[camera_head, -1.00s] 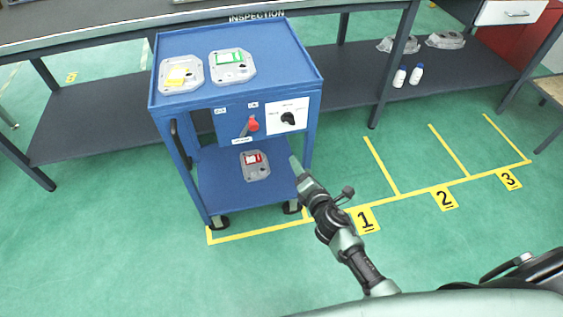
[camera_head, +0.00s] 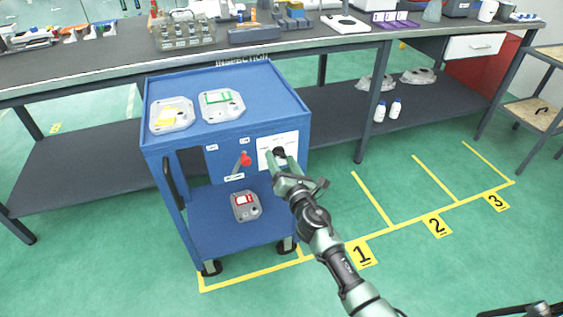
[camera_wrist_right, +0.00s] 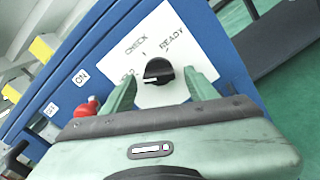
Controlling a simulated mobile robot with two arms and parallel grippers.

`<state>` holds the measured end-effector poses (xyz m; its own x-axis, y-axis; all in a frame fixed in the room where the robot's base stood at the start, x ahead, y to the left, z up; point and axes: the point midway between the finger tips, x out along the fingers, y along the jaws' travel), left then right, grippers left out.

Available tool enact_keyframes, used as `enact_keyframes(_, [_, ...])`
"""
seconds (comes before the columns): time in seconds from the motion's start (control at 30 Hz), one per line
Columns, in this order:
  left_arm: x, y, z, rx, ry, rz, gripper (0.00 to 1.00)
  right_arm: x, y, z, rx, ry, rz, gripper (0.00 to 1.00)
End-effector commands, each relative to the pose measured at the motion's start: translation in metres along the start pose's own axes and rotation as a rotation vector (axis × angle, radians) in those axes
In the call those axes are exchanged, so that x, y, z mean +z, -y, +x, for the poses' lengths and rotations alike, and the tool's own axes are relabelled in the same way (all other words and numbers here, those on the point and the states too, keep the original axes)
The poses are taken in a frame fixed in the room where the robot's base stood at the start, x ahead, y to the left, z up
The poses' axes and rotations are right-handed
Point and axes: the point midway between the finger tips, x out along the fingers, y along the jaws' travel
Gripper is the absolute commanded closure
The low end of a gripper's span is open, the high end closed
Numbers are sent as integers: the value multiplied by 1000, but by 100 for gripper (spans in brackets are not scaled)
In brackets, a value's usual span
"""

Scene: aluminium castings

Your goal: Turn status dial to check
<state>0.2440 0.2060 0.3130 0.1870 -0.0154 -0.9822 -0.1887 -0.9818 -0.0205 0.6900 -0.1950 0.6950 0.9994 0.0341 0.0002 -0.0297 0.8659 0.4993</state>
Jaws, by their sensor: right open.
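The status dial (camera_head: 279,152) is a black knob on a white plate (camera_head: 264,142) on the front of the blue cart. In the right wrist view the knob (camera_wrist_right: 158,71) shows plainly, with CHECK printed above left and READY above right. A third label at the left is partly hidden by a finger. A pale mark on the knob lies toward its left side, away from READY. My right gripper (camera_head: 283,163) is open in front of the dial. Its fingers (camera_wrist_right: 162,84) stand either side of the knob; contact cannot be told.
A red lever (camera_head: 245,159) sits left of the dial plate. Castings (camera_head: 222,106) with coloured cards lie on the cart top (camera_head: 200,82), and another (camera_head: 246,206) on its lower shelf. A dark workbench (camera_head: 340,50) stands behind. Floor to the right is clear.

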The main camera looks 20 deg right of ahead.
Motion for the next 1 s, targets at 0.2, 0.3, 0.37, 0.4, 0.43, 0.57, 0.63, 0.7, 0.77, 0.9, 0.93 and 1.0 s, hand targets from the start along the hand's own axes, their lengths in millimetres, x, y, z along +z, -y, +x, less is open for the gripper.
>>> enact_keyframes(0.2, [0,0,0,-1,1,0,30,0,0,0,0,0,1,50])
enact_keyframes(0.3, [0,0,0,-1,1,0,30,0,0,0,0,0,1,78])
enact_keyframes(0.37, [0,0,0,-1,1,0,30,0,0,0,0,-1,1,95])
enact_keyframes(0.4, [0,0,0,-1,1,0,30,0,0,0,0,-1,1,100])
enact_keyframes(0.43, [0,0,0,-1,1,0,30,0,0,0,-1,-1,1,100])
enact_keyframes(0.57, [0,1,0,-1,1,0,30,0,0,0,-1,-1,7,100])
enact_keyframes(0.63, [0,1,0,-1,1,0,30,-1,0,0,-1,-1,18,100])
enact_keyframes(0.7, [1,1,0,-1,2,0,30,-1,0,0,-1,-1,36,100])
enact_keyframes(0.77, [0,1,0,-1,3,0,30,-1,0,0,-1,-1,60,100])
enact_keyframes(0.9, [-3,1,-2,-1,-1,0,30,-1,0,0,-1,-1,141,100])
enact_keyframes(0.93, [-4,1,-3,-1,-3,0,30,-1,0,0,-1,-1,163,100])
enact_keyframes(1.0, [-8,1,-5,-1,-5,0,30,-1,-1,0,-1,-1,220,100])
